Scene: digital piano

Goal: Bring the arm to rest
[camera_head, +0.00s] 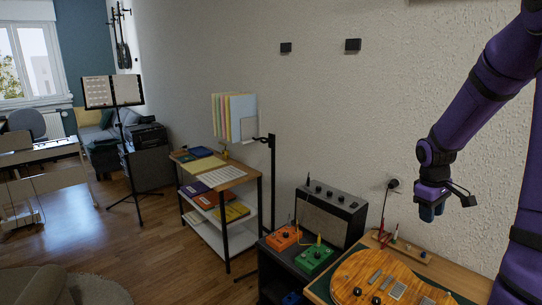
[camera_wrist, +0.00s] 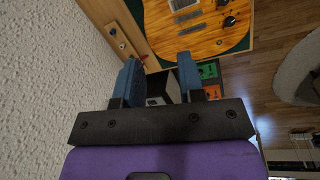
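My purple arm (camera_head: 478,112) comes in from the right edge of the head view and bends down at the wrist. My gripper (camera_head: 431,212) hangs in the air near the wall, above the wooden workbench. In the wrist view my gripper (camera_wrist: 158,63) shows two blue fingers standing apart. Nothing is held between them. An amplifier shows through the gap, further off.
An orange guitar body (camera_head: 375,280) lies on the bench below my gripper. A black amplifier (camera_head: 328,214), an orange pedal (camera_head: 283,237) and a green pedal (camera_head: 314,260) are left of it. The textured wall (camera_wrist: 35,75) is close on the left in the wrist view.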

